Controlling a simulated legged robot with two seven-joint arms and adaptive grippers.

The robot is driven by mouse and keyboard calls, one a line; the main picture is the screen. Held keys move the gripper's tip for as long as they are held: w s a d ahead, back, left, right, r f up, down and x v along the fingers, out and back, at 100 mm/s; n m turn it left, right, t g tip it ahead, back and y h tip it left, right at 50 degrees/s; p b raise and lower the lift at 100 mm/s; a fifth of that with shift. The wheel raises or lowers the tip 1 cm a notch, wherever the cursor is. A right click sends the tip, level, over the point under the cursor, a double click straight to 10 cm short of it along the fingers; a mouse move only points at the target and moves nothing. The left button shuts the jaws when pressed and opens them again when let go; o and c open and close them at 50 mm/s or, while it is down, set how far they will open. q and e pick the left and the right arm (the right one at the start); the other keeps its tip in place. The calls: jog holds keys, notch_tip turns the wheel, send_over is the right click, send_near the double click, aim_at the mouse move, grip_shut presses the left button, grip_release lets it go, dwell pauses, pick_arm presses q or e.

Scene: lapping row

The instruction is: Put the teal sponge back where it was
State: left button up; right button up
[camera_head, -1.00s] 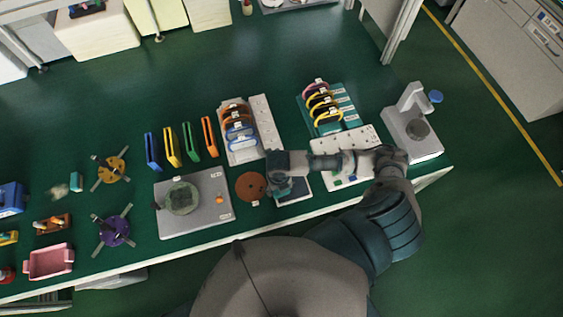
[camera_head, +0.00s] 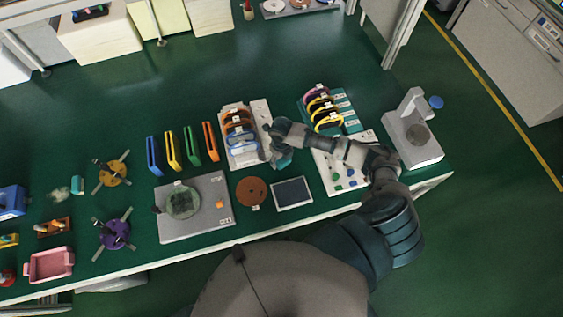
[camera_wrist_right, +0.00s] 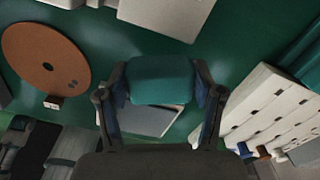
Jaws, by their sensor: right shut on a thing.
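The teal sponge (camera_wrist_right: 161,80) is gripped between both fingers of my right gripper (camera_wrist_right: 162,92) in the right wrist view. In the head view my right gripper (camera_head: 280,153) is above the table, between the white rack and the dark framed pad (camera_head: 292,193). A bit of teal shows under it there; most of the sponge is hidden by the gripper. The framed pad lies bare on the table and also shows partly behind the sponge in the wrist view (camera_wrist_right: 148,121). My left gripper is not in view.
The brown disc (camera_head: 251,191) lies left of the pad. The white rack (camera_head: 260,110) with coloured rings is behind, the white board (camera_head: 336,178) to the right. A grey plate (camera_head: 221,187) carries a round glass piece. A small teal block (camera_head: 78,185) stands far left.

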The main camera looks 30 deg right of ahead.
aim_at(282, 162)
jog(key=shift+f, duration=1.7)
jog(key=o, duration=1)
jog(key=shift+r, duration=0.1)
notch_tip(282, 162, up, 12)
jog(key=shift+f, duration=0.1)
